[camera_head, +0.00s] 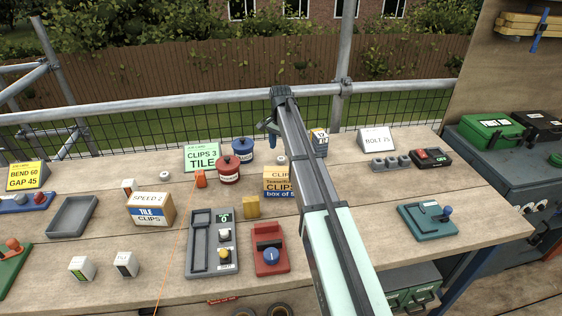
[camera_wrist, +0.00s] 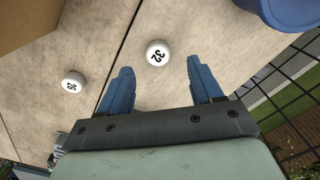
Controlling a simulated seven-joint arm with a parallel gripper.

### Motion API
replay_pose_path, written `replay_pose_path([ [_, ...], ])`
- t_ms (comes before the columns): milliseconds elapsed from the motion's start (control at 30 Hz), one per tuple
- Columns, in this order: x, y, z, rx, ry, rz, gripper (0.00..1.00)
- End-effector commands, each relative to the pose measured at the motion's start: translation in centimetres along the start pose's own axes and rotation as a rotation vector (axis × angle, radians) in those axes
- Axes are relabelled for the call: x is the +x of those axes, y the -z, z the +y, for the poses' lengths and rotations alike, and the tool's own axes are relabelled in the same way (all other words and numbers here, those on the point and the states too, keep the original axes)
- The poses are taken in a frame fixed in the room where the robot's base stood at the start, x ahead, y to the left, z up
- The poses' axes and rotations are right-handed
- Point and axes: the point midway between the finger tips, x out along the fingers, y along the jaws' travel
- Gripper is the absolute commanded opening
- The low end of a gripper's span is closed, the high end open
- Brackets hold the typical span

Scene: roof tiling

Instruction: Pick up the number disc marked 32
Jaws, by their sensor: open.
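The number disc marked 32 (camera_wrist: 158,52) is a small white disc lying flat on the planks in the wrist view. It appears to be the small white disc (camera_head: 282,160) beside the blue tin in the head view, where its number is too small to read. My gripper (camera_wrist: 158,88) is open, its two blue fingers apart with nothing between them. In the wrist view the disc lies beyond the fingertips, roughly in line with the gap. In the head view my gripper (camera_head: 266,128) is above the far edge of the bench.
A second white disc (camera_wrist: 72,82), its number hard to read, lies left of the 32 in the wrist view. A blue tin (camera_head: 243,150), a red tin (camera_head: 229,170) and a clips box (camera_head: 277,181) stand close by. A rail (camera_head: 200,104) and mesh run behind the bench.

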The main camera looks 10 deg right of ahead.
Motion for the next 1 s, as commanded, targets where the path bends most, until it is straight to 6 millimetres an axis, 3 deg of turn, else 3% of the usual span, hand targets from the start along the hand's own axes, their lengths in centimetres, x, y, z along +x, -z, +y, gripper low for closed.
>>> replay_pose_path([
  [367,4.4,-0.1,0.3,0.0,-0.001,-0.001,0.65],
  [633,4.8,-0.1,0.2,0.0,0.0,0.0,0.65],
  [1000,4.8,-0.1,0.3,0.0,0.0,0.0,0.31],
])
